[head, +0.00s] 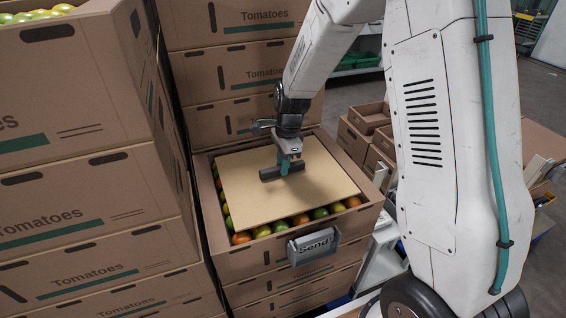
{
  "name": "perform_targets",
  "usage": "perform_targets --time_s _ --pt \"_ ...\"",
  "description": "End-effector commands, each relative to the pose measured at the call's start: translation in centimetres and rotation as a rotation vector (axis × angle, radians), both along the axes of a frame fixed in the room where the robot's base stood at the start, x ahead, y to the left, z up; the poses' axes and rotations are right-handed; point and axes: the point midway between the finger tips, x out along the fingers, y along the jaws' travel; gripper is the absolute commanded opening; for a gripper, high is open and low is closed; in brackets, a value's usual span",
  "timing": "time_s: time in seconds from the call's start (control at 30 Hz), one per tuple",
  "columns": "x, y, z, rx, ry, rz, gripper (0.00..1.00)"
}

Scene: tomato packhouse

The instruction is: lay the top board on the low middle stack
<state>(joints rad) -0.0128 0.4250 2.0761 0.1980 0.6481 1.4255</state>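The top board (245,195) is a flat tan sheet with a dark bar-shaped handle (270,174) at its middle. It lies over the open top box of the low middle stack (262,262), inside the rim in the picture and slightly skewed. Whether it rests on the tomatoes or hangs just above them I cannot tell. Red, orange and green tomatoes (301,219) show along its front and left edges. My gripper (286,166) points down at the board's middle, its teal fingers around the dark handle and seemingly shut on it. The far finger is mostly hidden.
Tall stacks of tomato boxes stand close at the left (70,190) and behind (240,65). A grey "Send" plate (314,245) is on the front of the low stack. Smaller brown boxes (370,118) stand to the right, partly behind my arm. Grey floor shows at far right.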

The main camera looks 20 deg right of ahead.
Motion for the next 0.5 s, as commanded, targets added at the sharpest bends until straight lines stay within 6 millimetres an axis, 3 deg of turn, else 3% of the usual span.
perform_targets --time_s 0.03,0.07,0.37,0.5 --pt "0.0 0.0 0.0 0.000 0.000 0.000 0.33" --pt "0.0 0.0 0.0 0.000 0.000 0.000 0.41" --pt "0.0 0.0 0.1 0.000 0.000 0.000 0.41" --pt "0.0 -0.1 1.4 0.000 -0.002 0.001 0.41"
